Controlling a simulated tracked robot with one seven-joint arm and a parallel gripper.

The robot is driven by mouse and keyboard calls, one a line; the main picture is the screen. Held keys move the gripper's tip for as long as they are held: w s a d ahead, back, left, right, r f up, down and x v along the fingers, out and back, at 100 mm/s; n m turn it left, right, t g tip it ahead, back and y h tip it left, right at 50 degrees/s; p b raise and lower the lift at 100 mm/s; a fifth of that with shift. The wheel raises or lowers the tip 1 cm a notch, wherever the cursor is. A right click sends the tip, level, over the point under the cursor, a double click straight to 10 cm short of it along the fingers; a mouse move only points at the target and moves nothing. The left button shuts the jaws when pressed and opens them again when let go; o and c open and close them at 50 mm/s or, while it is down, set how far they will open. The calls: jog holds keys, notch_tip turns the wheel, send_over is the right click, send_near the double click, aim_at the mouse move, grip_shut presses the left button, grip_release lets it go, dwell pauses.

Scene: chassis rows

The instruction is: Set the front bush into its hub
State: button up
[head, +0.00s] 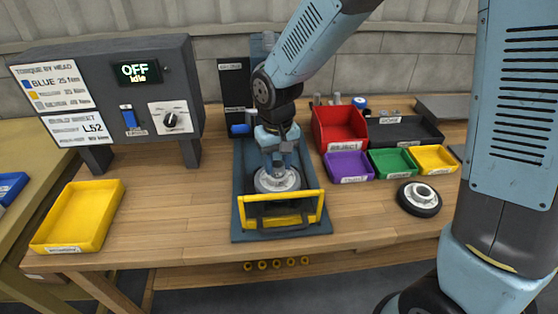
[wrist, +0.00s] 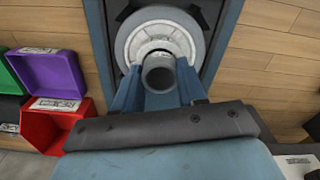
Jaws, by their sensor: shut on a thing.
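My gripper (head: 278,163) is shut on a grey cylindrical bush (wrist: 158,73), pointing down over the blue fixture. The bush's open round end shows between the two blue fingers in the wrist view. Directly below is a wheel with a pale hub (head: 277,181); the hub also shows in the wrist view (wrist: 153,34), partly hidden behind the bush and fingers. The bush stands at the hub's middle in the head view. I cannot tell whether its lower end is above the bore or inside it.
The blue fixture (head: 245,232) has a yellow frame (head: 282,222) in front. A loose wheel (head: 419,198) lies to the right. Red (head: 340,128), purple (head: 349,166), green and yellow bins stand behind. A yellow tray (head: 78,216) and the torque box (head: 110,95), reading OFF, are left.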

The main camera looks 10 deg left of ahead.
jog(key=shift+f, duration=0.35)
dwell(0.5)
jog(key=o, duration=1.2)
notch_tip(320, 180, up, 14)
jog(key=shift+f, duration=0.15)
